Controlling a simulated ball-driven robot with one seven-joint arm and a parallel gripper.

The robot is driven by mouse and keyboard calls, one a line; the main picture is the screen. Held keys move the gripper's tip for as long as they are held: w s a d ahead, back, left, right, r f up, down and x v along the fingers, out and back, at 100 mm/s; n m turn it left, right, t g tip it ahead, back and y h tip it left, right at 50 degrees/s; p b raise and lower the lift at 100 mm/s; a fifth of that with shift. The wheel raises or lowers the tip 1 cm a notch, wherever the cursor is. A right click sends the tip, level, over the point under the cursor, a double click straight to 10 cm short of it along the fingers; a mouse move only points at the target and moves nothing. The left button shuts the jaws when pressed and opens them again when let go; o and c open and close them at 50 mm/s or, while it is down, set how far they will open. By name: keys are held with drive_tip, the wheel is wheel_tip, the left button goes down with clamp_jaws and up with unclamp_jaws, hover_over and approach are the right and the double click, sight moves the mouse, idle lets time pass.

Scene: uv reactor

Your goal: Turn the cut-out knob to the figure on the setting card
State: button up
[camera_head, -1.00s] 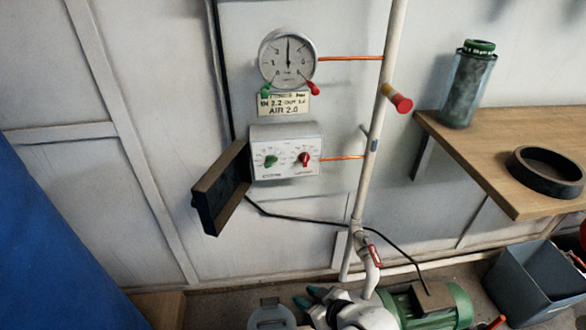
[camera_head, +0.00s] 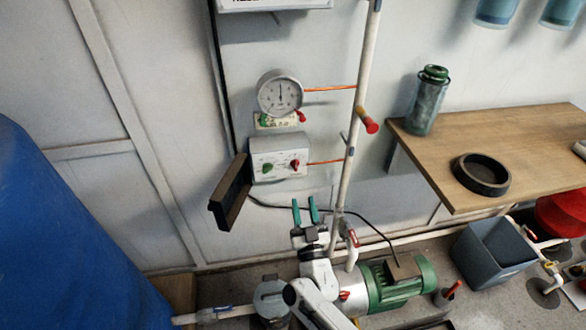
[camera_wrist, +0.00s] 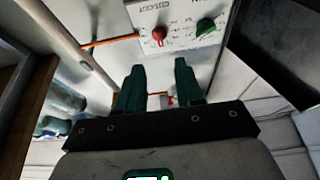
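The control box (camera_head: 279,151) hangs on the wall with its dark lid (camera_head: 231,191) swung open to the left. Its red knob (camera_head: 295,163) is on the right and its green knob (camera_head: 267,168) on the left. In the wrist view, upside down, lettering like "CUTOUT" is by the red knob (camera_wrist: 159,36); the green knob (camera_wrist: 205,27) is to its right. My gripper (camera_head: 304,204) is open and empty, below the box, pointing up; the wrist view shows its green fingers (camera_wrist: 158,68) apart, short of the red knob.
A wooden shelf (camera_head: 520,135) is further right. A green pump motor (camera_head: 400,285) stands below.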

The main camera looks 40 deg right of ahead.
sight(296, 167)
drive_tip(key=x, duration=1)
drive_tip(key=shift+w+d+b, duration=0.1)
drive_tip(key=shift+w+b, duration=0.05)
drive_tip(key=shift+b, duration=0.15)
drive_tip(key=shift+c, duration=0.3)
clamp_jaws()
